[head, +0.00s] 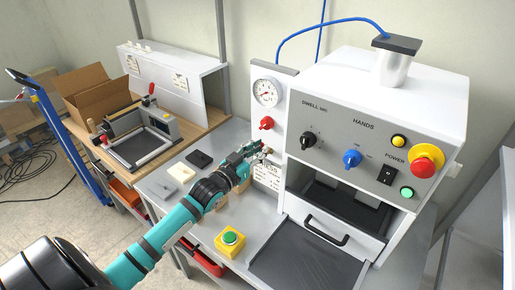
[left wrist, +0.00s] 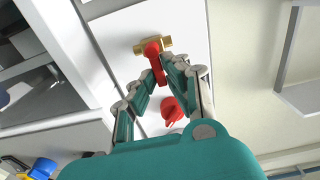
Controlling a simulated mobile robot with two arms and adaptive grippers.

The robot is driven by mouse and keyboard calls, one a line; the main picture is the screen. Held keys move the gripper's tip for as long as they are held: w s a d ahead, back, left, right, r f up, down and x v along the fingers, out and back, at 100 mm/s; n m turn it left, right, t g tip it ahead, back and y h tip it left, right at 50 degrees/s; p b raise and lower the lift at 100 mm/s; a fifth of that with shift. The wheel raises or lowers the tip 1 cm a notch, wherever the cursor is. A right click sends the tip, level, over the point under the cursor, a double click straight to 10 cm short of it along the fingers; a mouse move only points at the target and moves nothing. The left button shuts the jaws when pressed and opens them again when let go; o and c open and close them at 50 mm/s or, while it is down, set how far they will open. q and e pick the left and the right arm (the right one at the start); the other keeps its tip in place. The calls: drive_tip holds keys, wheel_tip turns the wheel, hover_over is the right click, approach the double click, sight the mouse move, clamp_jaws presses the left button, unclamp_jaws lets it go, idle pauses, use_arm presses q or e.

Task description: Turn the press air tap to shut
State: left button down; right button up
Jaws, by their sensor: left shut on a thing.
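The press air tap has a brass body (left wrist: 138,48) and a red lever (left wrist: 154,56), set on the white panel left of the press. In the left wrist view the lever stands roughly across the brass body. In the head view the brass of the tap (head: 266,152) shows just beyond my fingertips. My left gripper (head: 253,150) is at the tap, and its fingers (left wrist: 161,76) are closed around the lever's free end, which they partly hide. My right gripper is in neither view.
A red knob (head: 266,123) and a pressure gauge (head: 267,92) sit above the tap on the panel. The press (head: 400,92) with its open drawer stands close on the right. A yellow box with a green button (head: 231,240) is on the bench below my arm.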

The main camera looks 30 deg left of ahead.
use_arm(q)
drive_tip(key=shift+f, duration=0.1)
idle(0.4)
drive_tip(key=c, duration=1.4)
unclamp_jaws()
drive_tip(key=s, duration=1.2)
drive_tip(key=shift+a, duration=0.4)
